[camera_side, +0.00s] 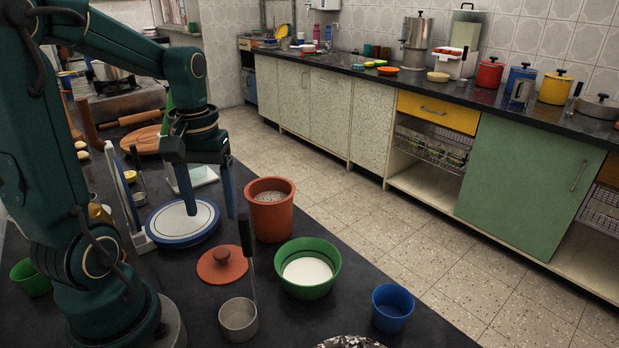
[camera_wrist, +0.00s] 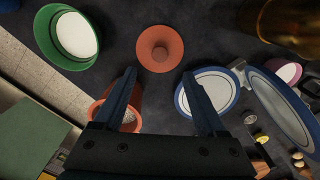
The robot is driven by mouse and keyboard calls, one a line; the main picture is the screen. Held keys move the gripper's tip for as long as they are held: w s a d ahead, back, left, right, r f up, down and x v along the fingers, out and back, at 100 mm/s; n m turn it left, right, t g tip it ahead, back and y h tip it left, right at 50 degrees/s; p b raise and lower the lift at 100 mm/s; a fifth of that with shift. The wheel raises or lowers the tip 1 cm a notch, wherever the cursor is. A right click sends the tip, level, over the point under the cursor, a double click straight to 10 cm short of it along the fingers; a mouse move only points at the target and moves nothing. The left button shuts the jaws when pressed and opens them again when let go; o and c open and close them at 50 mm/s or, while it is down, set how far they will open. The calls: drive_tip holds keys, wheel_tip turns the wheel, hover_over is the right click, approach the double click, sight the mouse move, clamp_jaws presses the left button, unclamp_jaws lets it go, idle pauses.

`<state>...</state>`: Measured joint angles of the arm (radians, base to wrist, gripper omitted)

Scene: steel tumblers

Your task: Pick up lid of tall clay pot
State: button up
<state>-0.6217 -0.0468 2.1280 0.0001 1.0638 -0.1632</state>
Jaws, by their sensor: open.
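The terracotta lid (camera_side: 222,267) lies on the dark counter with its round knob up, in front of the tall clay pot (camera_side: 270,213). The pot stands upright and uncovered, with pale grains inside. My gripper (camera_side: 211,214) is open and empty, pointing down, behind the lid in the side view and apart from it. In the wrist view the lid (camera_wrist: 160,43) shows whole, just beyond my fingertips (camera_wrist: 159,74). The pot (camera_wrist: 133,118) is partly hidden there behind the left finger.
Bare counter surrounds the lid.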

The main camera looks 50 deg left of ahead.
sight(221, 252)
wheel_tip(221, 252, down, 10)
drive_tip(key=shift+r, duration=0.1)
idle(0.4)
clamp_jaws()
